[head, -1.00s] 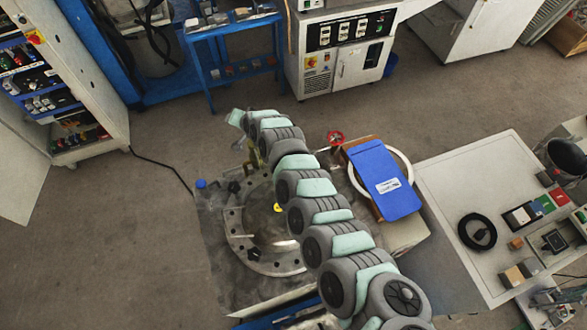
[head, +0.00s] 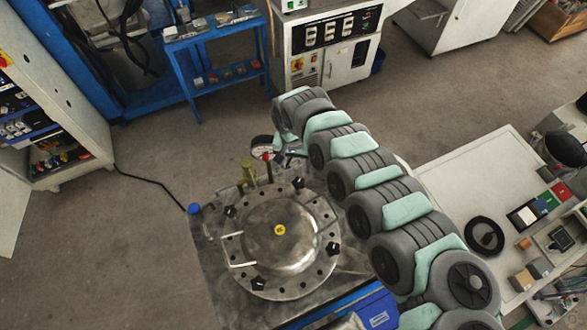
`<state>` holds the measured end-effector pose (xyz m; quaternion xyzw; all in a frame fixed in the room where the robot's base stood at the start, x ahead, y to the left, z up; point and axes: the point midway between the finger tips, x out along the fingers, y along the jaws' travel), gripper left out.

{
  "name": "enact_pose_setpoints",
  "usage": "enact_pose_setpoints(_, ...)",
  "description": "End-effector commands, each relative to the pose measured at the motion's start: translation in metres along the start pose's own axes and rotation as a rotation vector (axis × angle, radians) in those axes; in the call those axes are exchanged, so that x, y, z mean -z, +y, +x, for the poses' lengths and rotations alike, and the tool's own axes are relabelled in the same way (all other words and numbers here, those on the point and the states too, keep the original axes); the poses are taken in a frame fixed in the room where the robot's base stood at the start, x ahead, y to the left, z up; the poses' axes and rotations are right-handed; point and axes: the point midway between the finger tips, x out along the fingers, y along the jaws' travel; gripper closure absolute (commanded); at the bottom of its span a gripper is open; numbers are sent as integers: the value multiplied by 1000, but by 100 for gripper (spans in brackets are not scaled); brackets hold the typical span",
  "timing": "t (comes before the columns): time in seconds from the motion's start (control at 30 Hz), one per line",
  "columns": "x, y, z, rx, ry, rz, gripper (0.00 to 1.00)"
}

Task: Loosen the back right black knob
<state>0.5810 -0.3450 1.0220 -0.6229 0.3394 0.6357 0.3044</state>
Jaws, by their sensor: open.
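The round metal lid (head: 243,270) sits on a flat metal slab, with a yellow mark at its centre and several black knobs around its rim. The back right black knob (head: 298,183) is in clear sight on the lid's rim. The other knobs are at the back left (head: 231,212), the front right (head: 333,249) and the front left (head: 259,283). My arm arches in from the lower right. My gripper (head: 290,160) is small and partly hidden under the wrist, open, just behind and above the back right knob and apart from it as far as I can tell.
A dial gauge (head: 262,148) and a yellowish fitting (head: 248,170) stand close behind the lid, near my gripper. A blue cap (head: 194,209) is at the slab's left corner. A blue labelled panel (head: 378,318) shows at the bottom. A white table (head: 470,180) stands right.

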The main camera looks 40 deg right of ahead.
Motion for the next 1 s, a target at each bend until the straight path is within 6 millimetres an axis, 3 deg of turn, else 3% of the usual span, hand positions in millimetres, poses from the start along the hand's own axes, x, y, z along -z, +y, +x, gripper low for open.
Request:
enact_pose_setpoints(0.17,-3,4,16,-11,-11,1,39)
enact_pose_setpoints(0.6,-4,3,93,-8,-9,1,39)
enact_pose_setpoints(0.8,-3,4,107,-10,-7,0,39)
enact_pose_setpoints(1.0,-2,5,108,-10,-5,1,39)
